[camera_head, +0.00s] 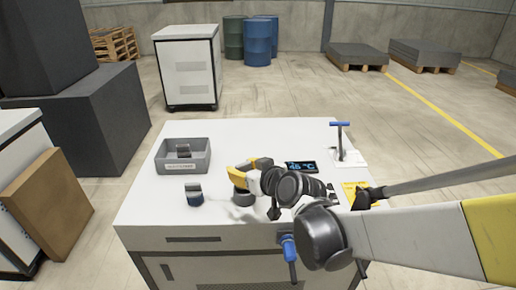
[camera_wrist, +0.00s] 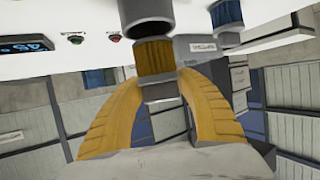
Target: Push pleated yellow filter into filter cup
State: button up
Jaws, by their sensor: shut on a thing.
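In the wrist view my gripper (camera_wrist: 157,82) is shut on the pleated yellow filter (camera_wrist: 154,57), which has grey ends. The filter is lined up with the open mouth of a dark round cup (camera_wrist: 147,12). Its end is close to the cup's rim; I cannot tell whether it touches or enters. In the head view my gripper (camera_head: 240,178) is tilted down just above the dark cup (camera_head: 243,199) on the white table (camera_head: 150,205). The filter is not clearly visible there, hidden by the gripper.
A dark blue container with a grey top (camera_head: 194,195) stands left of the cup. A grey bin (camera_head: 183,166) stands behind it. A display panel (camera_head: 300,167) and a blue-handled lever (camera_head: 339,140) are to the right. The table's front left is clear.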

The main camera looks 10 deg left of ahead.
jog(key=shift+f+b, duration=1.85)
jog(key=shift+f, duration=0.7)
jog(key=o, duration=1.3)
jog(key=shift+o, duration=0.2)
jog(key=v, duration=1.2)
jog(key=s+d+f+m+g+h, duration=0.1)
jog(key=s+d+m+h, duration=0.3)
jog(key=d, duration=0.9)
jog(key=s+d+f+m+g+h, duration=0.1)
jog(key=s+d+f+m+h, duration=0.2)
jog(key=s+d, duration=0.5)
jog(key=d+m+h, duration=0.1)
jog(key=d+h, duration=0.1)
jog(key=d, duration=0.4)
jog(key=shift+s+m+g, duration=0.3)
jog(key=shift+s+m, duration=0.1)
